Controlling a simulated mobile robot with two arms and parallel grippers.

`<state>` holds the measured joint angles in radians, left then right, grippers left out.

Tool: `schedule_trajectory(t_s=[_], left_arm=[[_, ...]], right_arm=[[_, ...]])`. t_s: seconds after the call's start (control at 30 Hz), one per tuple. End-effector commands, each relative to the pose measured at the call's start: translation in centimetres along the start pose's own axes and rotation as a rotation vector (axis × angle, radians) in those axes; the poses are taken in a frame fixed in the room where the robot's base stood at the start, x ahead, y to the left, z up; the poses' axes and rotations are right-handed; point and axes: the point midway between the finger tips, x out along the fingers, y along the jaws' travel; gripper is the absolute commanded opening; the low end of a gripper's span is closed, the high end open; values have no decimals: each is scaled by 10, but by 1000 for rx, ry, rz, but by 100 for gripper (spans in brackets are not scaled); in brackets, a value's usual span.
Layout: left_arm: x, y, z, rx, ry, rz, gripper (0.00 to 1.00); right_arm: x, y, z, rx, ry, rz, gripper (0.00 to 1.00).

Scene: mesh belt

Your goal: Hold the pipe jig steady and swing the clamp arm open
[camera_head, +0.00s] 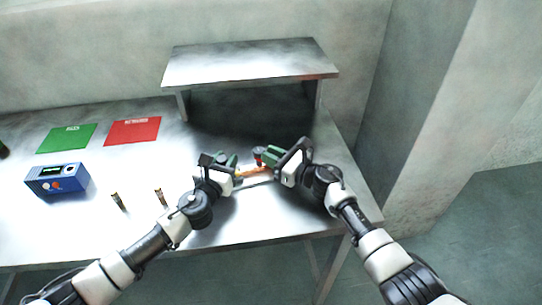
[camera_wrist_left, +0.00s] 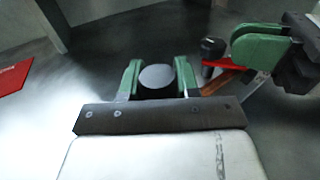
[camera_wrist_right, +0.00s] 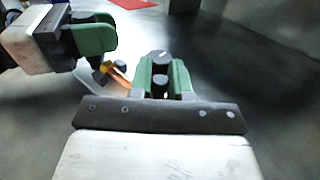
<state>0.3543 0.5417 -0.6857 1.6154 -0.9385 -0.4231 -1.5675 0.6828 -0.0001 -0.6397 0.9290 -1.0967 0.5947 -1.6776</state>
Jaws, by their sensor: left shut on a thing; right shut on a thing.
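The pipe jig, with an orange-copper pipe (camera_head: 256,171), lies near the front of the metal table between my two grippers. My left gripper (camera_head: 236,168) is shut on a dark round-topped post (camera_wrist_left: 157,77) at the jig's left end. The red clamp arm (camera_wrist_left: 222,64) runs towards my right gripper (camera_head: 266,157), with a dark knob (camera_wrist_left: 213,47) beside it. My right gripper is shut on a black knobbed part (camera_wrist_right: 160,62), seemingly the clamp arm's end. The pipe also shows in the right wrist view (camera_wrist_right: 119,78). The grippers hide much of the jig.
A raised metal shelf (camera_head: 250,62) stands behind the grippers. A green mat (camera_head: 67,139), a red mat (camera_head: 132,131) and a blue box (camera_head: 57,181) with knobs lie left. Two small upright parts (camera_head: 118,202) (camera_head: 160,197) stand left of my left gripper.

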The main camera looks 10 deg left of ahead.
Motion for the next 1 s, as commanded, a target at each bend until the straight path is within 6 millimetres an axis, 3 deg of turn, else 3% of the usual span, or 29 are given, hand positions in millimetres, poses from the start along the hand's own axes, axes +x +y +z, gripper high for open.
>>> schedule_trajectory(t_s=[0.27,0.3,0.43,1.0], left_arm=[[0,1,-1,-1,2,3,3],[0,1,-1,-1,2,3,3],[0,1,-1,-1,2,3,3],[0,1,-1,0,1,1,3]], right_arm=[[-1,0,-1,2,1,0,0],[-1,0,-1,2,1,0,22],[0,0,-1,2,1,-1,42],[0,1,-1,1,2,-28,43]])
